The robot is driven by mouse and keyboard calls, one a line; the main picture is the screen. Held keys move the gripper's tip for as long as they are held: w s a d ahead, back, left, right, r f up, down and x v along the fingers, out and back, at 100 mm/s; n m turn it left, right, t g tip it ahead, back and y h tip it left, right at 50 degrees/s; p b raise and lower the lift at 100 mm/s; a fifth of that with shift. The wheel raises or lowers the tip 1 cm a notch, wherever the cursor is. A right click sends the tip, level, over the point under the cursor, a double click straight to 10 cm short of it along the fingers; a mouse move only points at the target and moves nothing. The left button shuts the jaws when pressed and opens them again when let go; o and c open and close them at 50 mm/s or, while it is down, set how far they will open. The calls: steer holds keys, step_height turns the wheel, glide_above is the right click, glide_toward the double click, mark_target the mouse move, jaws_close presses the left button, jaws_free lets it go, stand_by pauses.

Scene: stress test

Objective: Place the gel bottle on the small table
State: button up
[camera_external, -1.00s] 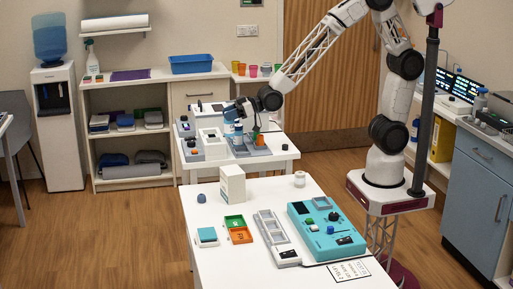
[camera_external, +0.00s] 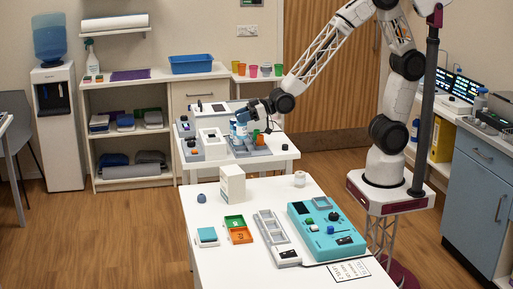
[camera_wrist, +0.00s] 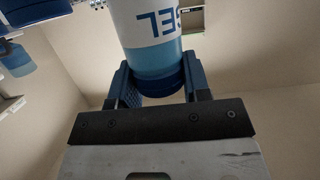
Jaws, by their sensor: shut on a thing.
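The gel bottle (camera_wrist: 152,58) fills the upper middle of the wrist view, pale blue with a white label, dark blue lettering and a dark blue cap. My gripper (camera_wrist: 158,84) is shut on it near the capped end. In the external view my gripper (camera_external: 243,115) is at the back white table (camera_external: 282,160), among blue-and-white bottles; the held one is hard to tell apart there. Whether it touches the surface below is unclear. A front white table (camera_external: 225,270) also stands clear of the gripper.
The back table holds grey trays and devices (camera_external: 212,141) and an orange cup (camera_external: 260,139). The front table carries a white box (camera_external: 232,184), a teal device (camera_external: 326,230), a grey tray (camera_external: 272,229) and green and orange trays (camera_external: 238,230). Its front left is clear.

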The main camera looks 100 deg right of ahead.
mark_target(243, 131)
steer(key=shift+f, duration=3.15)
steer(key=shift+f, duration=0.3)
steer(key=o, duration=1.1)
steer(key=shift+o, duration=0.2)
steer(key=shift+s, duration=0.2)
steer(key=v, duration=0.7)
steer(key=shift+s, duration=0.15)
steer(key=shift+r, duration=0.1)
